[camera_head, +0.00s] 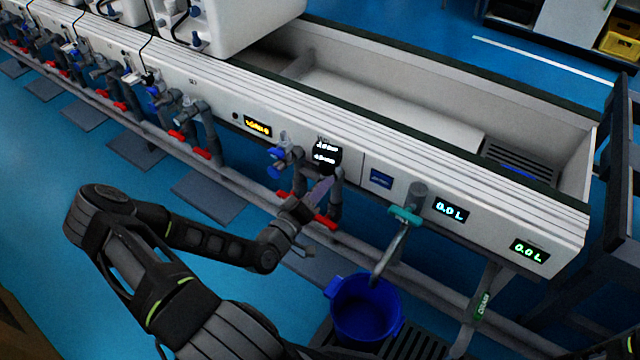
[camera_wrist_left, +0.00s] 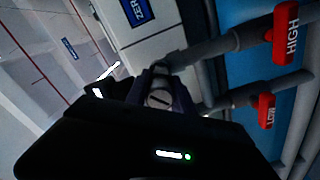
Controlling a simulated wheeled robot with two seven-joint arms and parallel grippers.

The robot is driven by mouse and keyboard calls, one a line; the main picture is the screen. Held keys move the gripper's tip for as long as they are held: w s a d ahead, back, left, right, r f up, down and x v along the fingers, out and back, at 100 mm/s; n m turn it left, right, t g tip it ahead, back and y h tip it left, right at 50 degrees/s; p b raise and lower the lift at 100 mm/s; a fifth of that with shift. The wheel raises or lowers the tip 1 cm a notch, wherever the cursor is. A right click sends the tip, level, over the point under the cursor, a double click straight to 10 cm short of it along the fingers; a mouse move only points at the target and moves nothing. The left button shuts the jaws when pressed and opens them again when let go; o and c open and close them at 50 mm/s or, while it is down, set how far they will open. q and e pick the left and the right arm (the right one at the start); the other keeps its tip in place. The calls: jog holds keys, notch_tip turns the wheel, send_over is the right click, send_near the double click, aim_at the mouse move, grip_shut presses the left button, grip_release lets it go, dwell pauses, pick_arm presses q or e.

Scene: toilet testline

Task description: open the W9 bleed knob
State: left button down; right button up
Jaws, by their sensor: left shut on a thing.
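My left gripper (camera_head: 322,188) reaches the front of the white test line, below a small black display, between grey pipes. Its jaws also show in the left wrist view (camera_wrist_left: 162,88), shut on a small round grey metal piece with a slot (camera_wrist_left: 158,99), which I take to be the W9 bleed knob. The gripper and arm hide most of the knob in the head view, and how far it is turned cannot be told.
A red HIGH handle (camera_wrist_left: 286,34) and a red LOW handle (camera_wrist_left: 265,110) are on pipes close to the gripper. A blue valve (camera_head: 278,160) is to its left. A teal-handled tap (camera_head: 404,217) hangs above a blue bucket (camera_head: 365,308) at right.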

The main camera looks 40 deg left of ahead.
pick_arm(q)
jog(key=n, duration=0.2)
jog(key=n+p, duration=0.1)
jog(key=n, duration=0.2)
jog(key=shift+d+r+n, duration=0.2)
jog(key=shift+n, duration=2.3)
jog(key=shift+r, duration=0.1)
jog(key=shift+d, duration=0.1)
jog(key=c, duration=1.1)
grip_release()
jog(key=shift+w, duration=0.1)
jog(key=shift+p, duration=0.3)
